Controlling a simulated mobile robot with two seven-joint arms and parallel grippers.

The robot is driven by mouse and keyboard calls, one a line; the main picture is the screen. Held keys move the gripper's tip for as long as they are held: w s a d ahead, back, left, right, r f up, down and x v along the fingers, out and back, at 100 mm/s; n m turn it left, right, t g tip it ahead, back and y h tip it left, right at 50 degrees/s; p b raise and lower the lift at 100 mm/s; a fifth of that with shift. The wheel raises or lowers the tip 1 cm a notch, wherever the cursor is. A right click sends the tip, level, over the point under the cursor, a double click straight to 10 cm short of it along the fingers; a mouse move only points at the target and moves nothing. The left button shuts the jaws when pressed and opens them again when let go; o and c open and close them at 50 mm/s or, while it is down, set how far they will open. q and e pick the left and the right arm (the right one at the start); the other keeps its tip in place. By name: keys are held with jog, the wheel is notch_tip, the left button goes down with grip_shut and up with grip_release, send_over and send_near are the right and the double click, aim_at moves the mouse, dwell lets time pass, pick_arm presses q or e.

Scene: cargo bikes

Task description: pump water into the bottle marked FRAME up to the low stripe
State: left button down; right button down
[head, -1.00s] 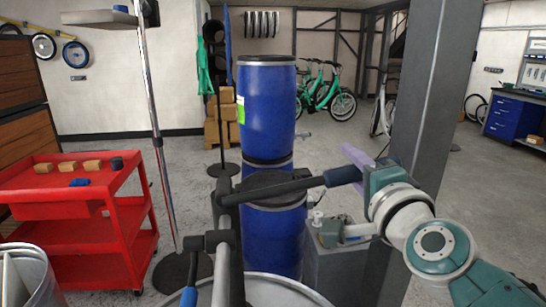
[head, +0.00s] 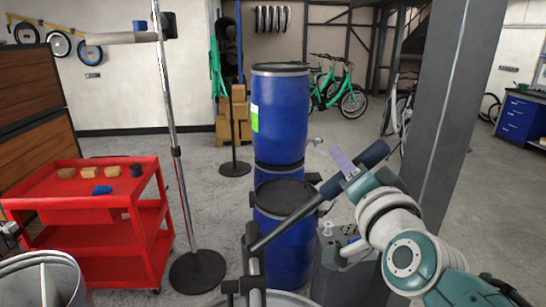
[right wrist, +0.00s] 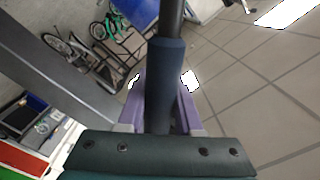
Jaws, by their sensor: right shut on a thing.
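My right gripper (head: 352,170) is shut on the dark blue grip (head: 374,154) of a long dark lever (head: 283,229). The lever slopes up to the right from a grey upright post (head: 252,262) at the bottom middle. In the right wrist view the purple fingers sit on both sides of the blue grip (right wrist: 165,75). I see no bottle that I can read as marked FRAME, and no water or stripe. My left gripper is not in the head view.
Stacked blue barrels (head: 279,115) stand behind the lever. A grey box (head: 338,270) with small white parts on top stands beside them. A grey pillar (head: 455,130) is close on the right. A red cart (head: 95,205) and a metal stand (head: 178,160) are at the left.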

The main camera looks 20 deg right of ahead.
jog(key=shift+r, duration=0.15)
jog(key=c, duration=0.6)
grip_release()
jog(key=shift+b+v, duration=0.6)
jog(key=shift+v, duration=4.4)
